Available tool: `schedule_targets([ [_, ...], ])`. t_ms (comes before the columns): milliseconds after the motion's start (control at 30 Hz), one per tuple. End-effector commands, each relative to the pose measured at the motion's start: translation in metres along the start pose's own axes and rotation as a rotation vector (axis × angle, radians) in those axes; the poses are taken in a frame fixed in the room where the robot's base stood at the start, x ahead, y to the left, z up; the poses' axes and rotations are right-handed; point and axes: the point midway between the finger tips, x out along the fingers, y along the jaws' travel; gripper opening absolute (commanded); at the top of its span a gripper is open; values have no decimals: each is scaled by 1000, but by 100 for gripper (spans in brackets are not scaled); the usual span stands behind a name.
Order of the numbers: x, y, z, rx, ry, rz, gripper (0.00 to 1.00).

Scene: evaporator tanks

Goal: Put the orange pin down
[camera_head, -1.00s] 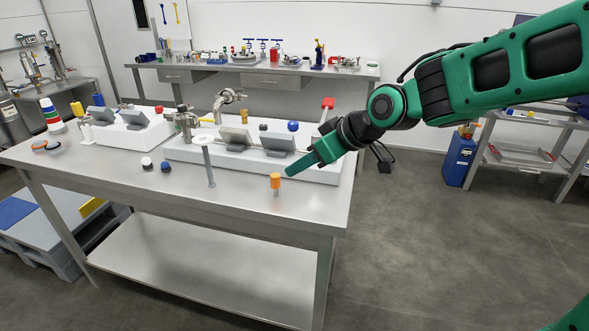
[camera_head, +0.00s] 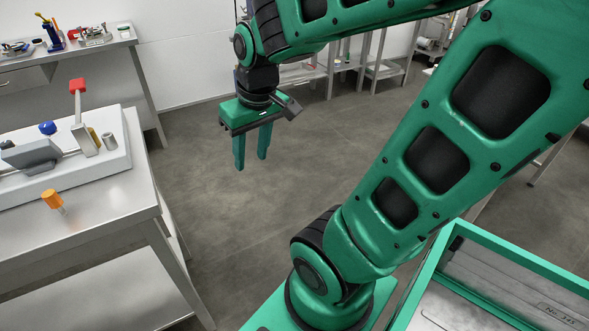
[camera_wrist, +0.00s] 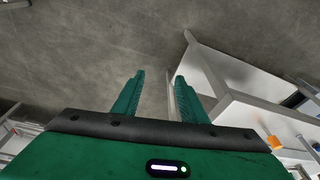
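The orange pin (camera_head: 53,199) stands near the front right corner of the steel table (camera_head: 100,215) in the head view. It has an orange head and a grey shaft, and leans slightly in the picture. It also shows small at the right in the wrist view (camera_wrist: 276,142). My gripper (camera_head: 251,165) hangs over the floor to the right of the table, apart from the pin, with its fingers pointing down. In the wrist view, my gripper (camera_wrist: 160,78) has its two fingers spread with nothing between them.
A white block with a red-handled lever (camera_head: 78,90) and a blue knob (camera_head: 47,128) stands on the table behind the pin. A green-framed tray (camera_head: 520,265) is at the lower right. Open grey floor (camera_head: 220,215) lies right of the table.

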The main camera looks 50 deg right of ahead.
Motion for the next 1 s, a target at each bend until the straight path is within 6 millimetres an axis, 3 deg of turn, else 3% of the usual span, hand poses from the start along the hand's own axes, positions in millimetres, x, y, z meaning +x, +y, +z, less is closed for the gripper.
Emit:
schedule_targets([
  [33,-3,20,27,102,-49,21,39],
  [100,-6,38,59,222,-113,42,39],
  [200,-9,52,92,341,-178,58,39],
  [300,-11,58,107,398,-210,64,39],
  [800,-11,58,109,403,-215,65,39],
  [1000,-3,56,97,402,-228,71,39],
])
